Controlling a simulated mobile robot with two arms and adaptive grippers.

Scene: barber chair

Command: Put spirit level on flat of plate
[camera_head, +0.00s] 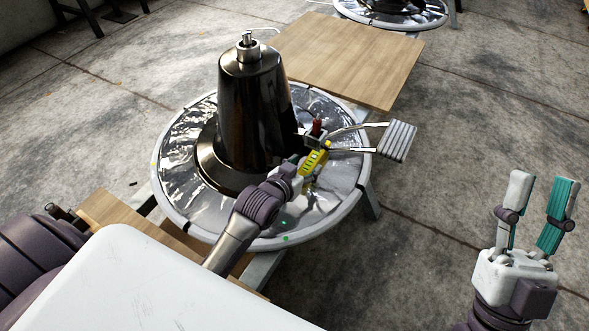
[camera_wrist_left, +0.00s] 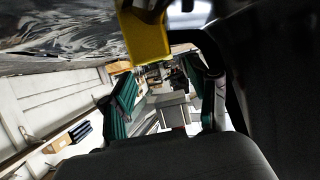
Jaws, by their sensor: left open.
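A small yellow block with dark marks, which looks like the spirit level (camera_head: 313,160), is beside the dark cone, by the pedal arms. A yellow piece (camera_wrist_left: 147,38) also shows at the top of the left wrist view. My left gripper (camera_head: 306,172) is at the yellow block, its fingers partly hidden; in the wrist view the green-padded fingers (camera_wrist_left: 165,100) are apart with nothing clearly between them. The cone stands on a round, shiny plate (camera_head: 185,135) with a pale rim. My right gripper (camera_head: 543,185) is open and empty at the right, away from the plate.
The tall dark cone (camera_head: 252,105) stands close to my left gripper. A pedal with a ridged grey pad (camera_head: 397,141) sticks out to the right. A wooden board (camera_head: 345,55) lies behind the plate. Concrete floor (camera_head: 480,120) on the right is clear.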

